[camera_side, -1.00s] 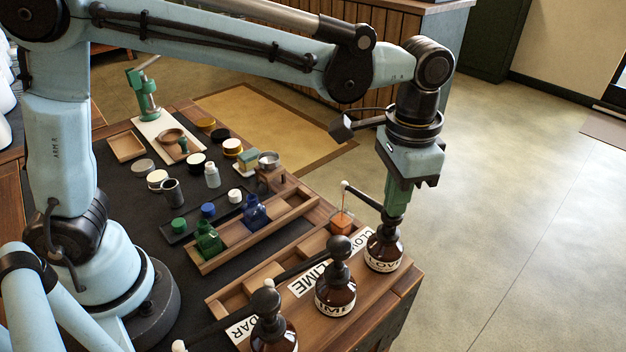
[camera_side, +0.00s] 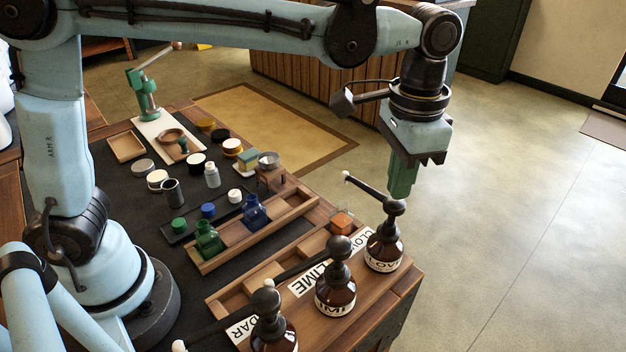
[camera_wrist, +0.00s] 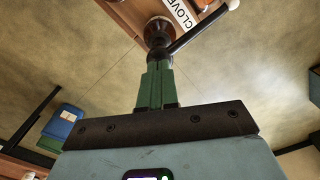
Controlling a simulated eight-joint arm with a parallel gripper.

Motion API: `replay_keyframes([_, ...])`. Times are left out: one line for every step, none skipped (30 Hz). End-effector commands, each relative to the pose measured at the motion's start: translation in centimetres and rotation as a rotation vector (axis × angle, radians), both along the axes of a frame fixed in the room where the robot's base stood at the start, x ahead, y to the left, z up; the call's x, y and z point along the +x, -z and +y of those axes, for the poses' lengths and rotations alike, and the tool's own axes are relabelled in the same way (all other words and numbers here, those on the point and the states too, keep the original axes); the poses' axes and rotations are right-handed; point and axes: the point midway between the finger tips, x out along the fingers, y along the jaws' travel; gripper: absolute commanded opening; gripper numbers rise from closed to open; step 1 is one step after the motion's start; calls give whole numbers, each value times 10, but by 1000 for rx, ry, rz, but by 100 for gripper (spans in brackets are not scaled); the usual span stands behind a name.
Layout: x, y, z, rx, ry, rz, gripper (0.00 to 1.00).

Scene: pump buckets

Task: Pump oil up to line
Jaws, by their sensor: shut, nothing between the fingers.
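The clove bottle (camera_side: 383,252) is brown glass with a black pump and stands upright at the front right of the table. Its pump head (camera_side: 396,207) is up, and its spout (camera_side: 364,187) reaches left over a small glass vial (camera_side: 341,222) holding orange oil. No stream shows at the spout tip. My gripper (camera_side: 400,196) is shut and empty, its green fingers pointing down at the pump head; I cannot tell whether they touch it. The wrist view shows the fingers (camera_wrist: 157,65) close to the pump head (camera_wrist: 157,36). The vial's fill line is too small to see.
The lime bottle (camera_side: 335,290) and another pump bottle (camera_side: 273,328) stand to the left along the wooden rack. A green bottle (camera_side: 208,238) and a blue bottle (camera_side: 254,212) sit in a tray behind. Open floor lies to the right.

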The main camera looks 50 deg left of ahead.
Motion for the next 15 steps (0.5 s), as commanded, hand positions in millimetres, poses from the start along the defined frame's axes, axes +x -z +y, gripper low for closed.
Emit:
replay_keyframes([0,0,0,0,0,0,0])
replay_keyframes([0,-1,0,0,0,0,0])
replay_keyframes([0,-3,0,0,0,0,0])
replay_keyframes([0,-5,0,0,0,0,0])
replay_keyframes([0,-7,0,0,0,0,0])
replay_keyframes([0,-12,0,0,0,0,0])
replay_keyframes([0,-15,0,0,0,0,0])
replay_keyframes([0,-18,0,0,0,0,0])
replay_keyframes([0,-23,0,0,0,0,0])
replay_keyframes([0,-26,0,0,0,0,0])
replay_keyframes([0,-29,0,0,0,0,0])
replay_keyframes([0,-33,0,0,0,0,0])
replay_keyframes([0,-37,0,0,0,0,0])
replay_keyframes([0,-40,0,0,0,0,0])
replay_keyframes([0,-43,0,0,0,0,0])
